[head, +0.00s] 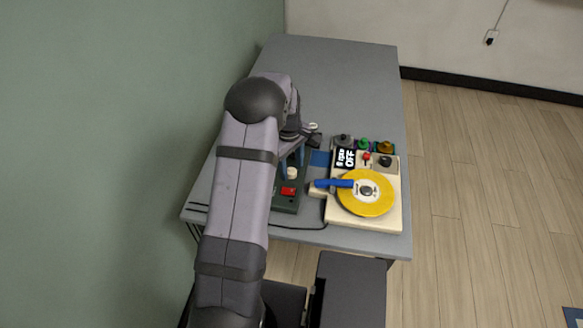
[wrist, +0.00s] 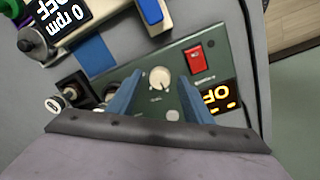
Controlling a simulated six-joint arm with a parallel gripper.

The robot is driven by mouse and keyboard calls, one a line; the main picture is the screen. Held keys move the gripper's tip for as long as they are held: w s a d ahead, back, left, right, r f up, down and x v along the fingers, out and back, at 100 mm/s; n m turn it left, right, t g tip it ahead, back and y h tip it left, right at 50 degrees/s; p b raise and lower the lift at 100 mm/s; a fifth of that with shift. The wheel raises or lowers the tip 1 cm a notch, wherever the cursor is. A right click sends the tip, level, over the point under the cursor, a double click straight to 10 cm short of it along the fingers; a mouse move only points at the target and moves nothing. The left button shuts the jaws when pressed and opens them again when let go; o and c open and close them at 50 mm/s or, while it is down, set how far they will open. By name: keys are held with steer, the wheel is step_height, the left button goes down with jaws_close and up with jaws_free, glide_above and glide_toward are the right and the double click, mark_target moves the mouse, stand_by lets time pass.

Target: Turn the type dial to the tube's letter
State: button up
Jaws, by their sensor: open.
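A dark green tester panel (wrist: 215,60) lies below my gripper and also shows in the head view (head: 287,207). It carries a round cream dial (wrist: 158,78), a red rocker switch (wrist: 196,58) and a small amber display (wrist: 218,96) partly reading "OF". My gripper (wrist: 159,92) is open, its two blue fingers on either side of the dial, with a gap visible around it. In the head view my gripper (head: 291,157) hangs over the panel, and the dial (head: 292,173) shows just in front. The dial's lettering is too small to read. I cannot make out a tube or its letter.
Small dark parts (wrist: 75,88) and a white-ended piece (wrist: 55,104) lie beside the panel. A cream machine (head: 345,212) with a yellow disc (head: 366,197), a blue handle (head: 333,183) and an "OFF" display stands to the right. The back of the grey table (head: 345,75) is clear.

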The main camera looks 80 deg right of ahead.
mark_target(291, 172)
steer(key=shift+w+a+r+b, duration=0.1)
steer(key=shift+r+b, duration=0.25)
steer(key=shift+r, duration=1.3)
steer(key=shift+a+r+b, duration=0.1)
steer(key=shift+r+b, duration=0.2)
steer(key=shift+r, duration=1.3)
steer(key=w+a+r+n, duration=0.2)
steer(key=w+a, duration=0.9)
steer(key=w, duration=0.1)
steer(key=w+a+r+n, duration=0.1)
steer(key=w+a+r, duration=0.1)
steer(key=w+a, duration=1)
steer(key=s+a+n, duration=0.1)
steer(key=a, duration=1.2)
steer(key=s+a+f+n, duration=0.1)
steer(key=s+a+n, duration=0.1)
steer(key=a, duration=1.1)
steer(key=shift+a+n+y+p, duration=0.25)
steer(key=shift+n+y+p, duration=0.05)
steer(key=shift+p, duration=0.1)
